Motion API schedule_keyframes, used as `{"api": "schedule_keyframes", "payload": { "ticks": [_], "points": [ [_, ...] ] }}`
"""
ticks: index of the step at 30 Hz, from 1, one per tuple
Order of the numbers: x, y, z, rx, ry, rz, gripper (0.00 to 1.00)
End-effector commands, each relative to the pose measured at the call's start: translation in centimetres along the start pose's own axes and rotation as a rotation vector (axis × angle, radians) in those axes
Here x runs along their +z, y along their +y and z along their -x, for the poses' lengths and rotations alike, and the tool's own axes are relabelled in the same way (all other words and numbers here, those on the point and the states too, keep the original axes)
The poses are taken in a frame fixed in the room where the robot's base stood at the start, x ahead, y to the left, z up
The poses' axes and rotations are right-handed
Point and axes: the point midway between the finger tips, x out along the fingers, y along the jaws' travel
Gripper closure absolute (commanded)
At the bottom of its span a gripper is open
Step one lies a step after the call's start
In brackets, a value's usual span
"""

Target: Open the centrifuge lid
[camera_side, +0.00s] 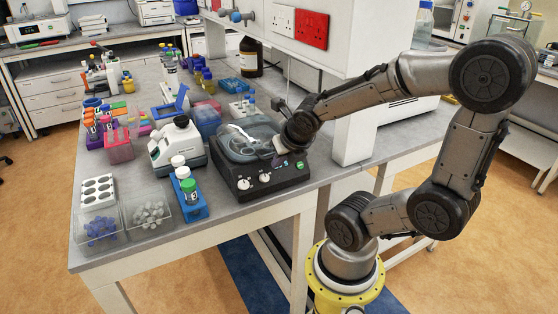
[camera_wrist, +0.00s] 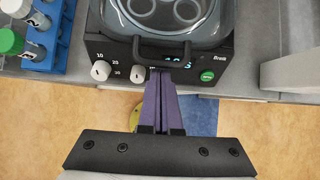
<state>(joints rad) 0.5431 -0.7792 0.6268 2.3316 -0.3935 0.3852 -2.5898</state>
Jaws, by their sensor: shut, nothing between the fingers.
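The centrifuge (camera_side: 262,183) is a dark box on the bench with knobs on its front. Its clear lid (camera_side: 243,141) looks closed. In the wrist view the lid (camera_wrist: 198,40) shows round openings beneath it, and a dark handle (camera_wrist: 138,50) juts from its front edge. The centrifuge front (camera_wrist: 118,68) carries two white knobs, a lit display and a green button. My gripper (camera_side: 279,158) is at the centrifuge's front right. In the wrist view its purple fingers (camera_wrist: 168,74) are shut and empty, with tips just below or at the handle; contact cannot be told.
A blue rack (camera_side: 190,207) with white- and green-capped tubes stands left of the centrifuge, beside a white instrument (camera_side: 178,146). Clear bins (camera_side: 150,217) and a white rack (camera_side: 97,191) lie farther left. A white shelf support (camera_side: 354,133) stands right of the centrifuge.

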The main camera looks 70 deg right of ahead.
Motion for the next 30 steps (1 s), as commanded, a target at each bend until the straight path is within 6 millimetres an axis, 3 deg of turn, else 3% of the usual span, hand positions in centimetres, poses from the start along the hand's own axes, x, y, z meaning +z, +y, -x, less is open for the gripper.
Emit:
{"api": "schedule_keyframes", "payload": {
  "ticks": [20,26,30],
  "points": [
    [1.6,0.0,1.6,0.001,-0.003,-0.001,1.0],
    [3.1,0.0,2.9,0.001,-0.006,-0.002,1.0],
    [5.2,-0.1,4.5,0.0,-0.007,-0.003,1.0]
  ]
}}
